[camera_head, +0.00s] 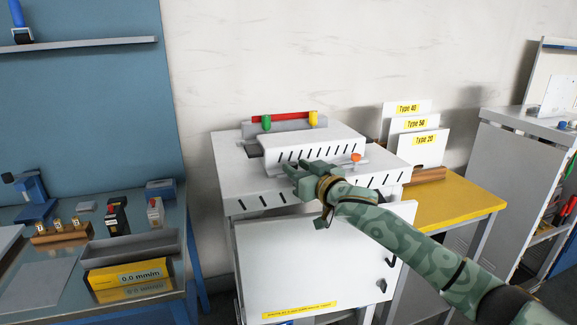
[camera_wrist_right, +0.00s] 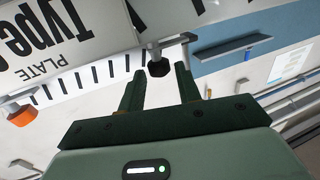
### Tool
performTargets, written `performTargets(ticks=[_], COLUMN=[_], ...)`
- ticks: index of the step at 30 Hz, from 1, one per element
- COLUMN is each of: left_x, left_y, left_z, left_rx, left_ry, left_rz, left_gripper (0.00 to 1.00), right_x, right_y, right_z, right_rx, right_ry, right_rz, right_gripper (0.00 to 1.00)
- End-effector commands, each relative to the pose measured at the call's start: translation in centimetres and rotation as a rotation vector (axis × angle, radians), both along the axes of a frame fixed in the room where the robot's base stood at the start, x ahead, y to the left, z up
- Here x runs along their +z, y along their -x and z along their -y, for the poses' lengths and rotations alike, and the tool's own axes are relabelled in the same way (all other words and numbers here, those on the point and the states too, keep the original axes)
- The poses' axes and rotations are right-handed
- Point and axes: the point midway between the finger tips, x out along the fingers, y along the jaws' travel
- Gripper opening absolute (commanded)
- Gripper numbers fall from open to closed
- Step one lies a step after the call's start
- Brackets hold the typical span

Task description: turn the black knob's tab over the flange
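The black knob (camera_wrist_right: 158,68) shows in the right wrist view, on a pale stem at the edge of the slotted white housing. A light grey bar (camera_wrist_right: 176,41) runs beside it; I cannot tell whether this is its tab or the flange. My right gripper (camera_wrist_right: 159,76) is open, with its two dark fingers on either side of the knob in that view. Contact cannot be made out. In the head view my right gripper (camera_head: 300,168) is at the front left of the slotted housing (camera_head: 312,147) and hides the knob. My left gripper is not in view.
An orange knob (camera_head: 356,158) sits at the housing's right front; it also shows in the wrist view (camera_wrist_right: 24,115). Type plates (camera_head: 424,148) stand on the yellow table (camera_head: 455,204). A blue bench (camera_head: 40,285) is at left.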

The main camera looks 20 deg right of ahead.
Motion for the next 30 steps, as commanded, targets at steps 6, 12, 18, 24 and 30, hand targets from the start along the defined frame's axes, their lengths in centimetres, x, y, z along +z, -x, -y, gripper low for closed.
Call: performTargets(ticks=[6,12,18,24,30], left_x=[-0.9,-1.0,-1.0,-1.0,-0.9], left_y=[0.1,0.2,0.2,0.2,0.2], left_z=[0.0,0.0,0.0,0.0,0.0], left_rx=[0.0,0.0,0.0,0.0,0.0], left_ry=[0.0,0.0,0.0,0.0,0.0], left_rz=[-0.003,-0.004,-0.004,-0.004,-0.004], left_gripper=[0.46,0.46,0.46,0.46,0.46], right_x=[-0.1,0.0,0.0,0.0,0.0], right_y=[-3.4,-4.3,-4.3,-4.2,-4.2], right_z=[-1.0,-1.3,-1.3,-1.3,-1.3], right_rx=[-0.001,0.0,0.0,0.0,-0.013], right_ry=[0.0,0.0,0.0,0.001,0.0], right_rz=[-0.001,0.0,0.0,0.0,-0.001], right_gripper=[0.34,0.34,0.34,0.02,0.02])
